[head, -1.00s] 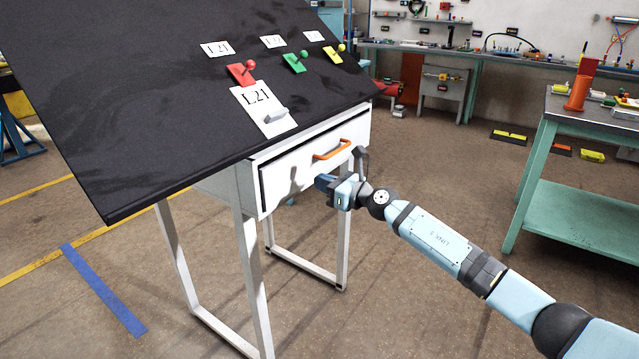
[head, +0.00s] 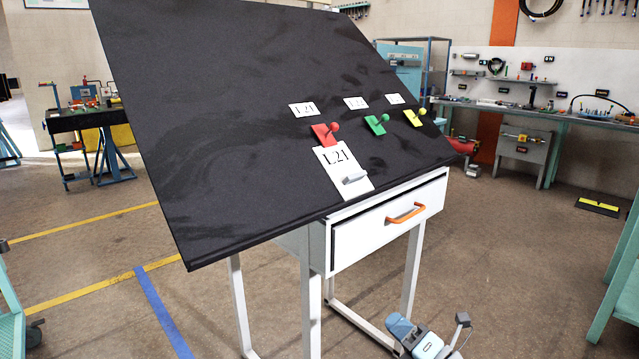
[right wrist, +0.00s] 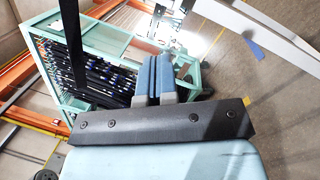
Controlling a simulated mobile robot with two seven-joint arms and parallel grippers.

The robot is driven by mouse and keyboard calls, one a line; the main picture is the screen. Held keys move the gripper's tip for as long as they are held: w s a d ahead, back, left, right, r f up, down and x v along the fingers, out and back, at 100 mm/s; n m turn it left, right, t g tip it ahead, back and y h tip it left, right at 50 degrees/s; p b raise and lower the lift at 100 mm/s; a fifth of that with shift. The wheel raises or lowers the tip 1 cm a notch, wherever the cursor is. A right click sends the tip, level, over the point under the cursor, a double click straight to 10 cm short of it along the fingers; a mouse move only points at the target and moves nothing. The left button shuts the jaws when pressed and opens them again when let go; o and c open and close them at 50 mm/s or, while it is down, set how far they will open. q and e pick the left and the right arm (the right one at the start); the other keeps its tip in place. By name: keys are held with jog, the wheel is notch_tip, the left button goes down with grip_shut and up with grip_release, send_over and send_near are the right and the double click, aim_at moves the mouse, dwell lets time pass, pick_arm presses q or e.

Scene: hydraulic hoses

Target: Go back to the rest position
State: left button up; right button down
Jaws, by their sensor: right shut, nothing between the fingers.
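My right gripper (head: 400,325) is low in the head view, below the drawer and apart from the stand. In the right wrist view its blue fingers (right wrist: 154,76) are together with nothing between them. The tilted black board (head: 240,130) stands on a white frame with a white drawer (head: 365,234) and an orange handle (head: 405,213). A dark gap shows along the drawer's edge. A red lever (head: 324,134), a green lever (head: 376,124) and a yellow lever (head: 413,118) sit on the board with white labels. My left gripper is not seen.
A white leg (head: 311,310) of the stand is left of my right gripper. In the right wrist view a teal rack (right wrist: 70,35) with dark hoses is beside the fingers. A teal bench (head: 622,280) is at the right edge. Floor (head: 520,270) between is free.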

jog(key=s+a+f+m+g+h, duration=0.1)
jog(key=s+f+m+h, duration=0.15)
jog(key=s+m, duration=1.1)
jog(key=s+a+f+m+h, duration=0.15)
jog(key=s+m+h, duration=0.25)
jog(key=s+m, duration=0.95)
pick_arm(q)
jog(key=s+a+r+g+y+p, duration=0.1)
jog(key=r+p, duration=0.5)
jog(key=p, duration=1)
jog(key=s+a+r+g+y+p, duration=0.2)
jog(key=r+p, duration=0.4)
jog(key=p, duration=1.1)
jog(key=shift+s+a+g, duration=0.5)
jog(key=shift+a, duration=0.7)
pick_arm(e)
jog(key=s+d+r+m+g+h, duration=0.1)
jog(key=s+d+r+g+h, duration=0.1)
jog(key=d+r, duration=0.4)
jog(key=shift+r+g+h, duration=0.35)
jog(key=shift+r+g, duration=0.55)
jog(key=shift+r, duration=1.9)
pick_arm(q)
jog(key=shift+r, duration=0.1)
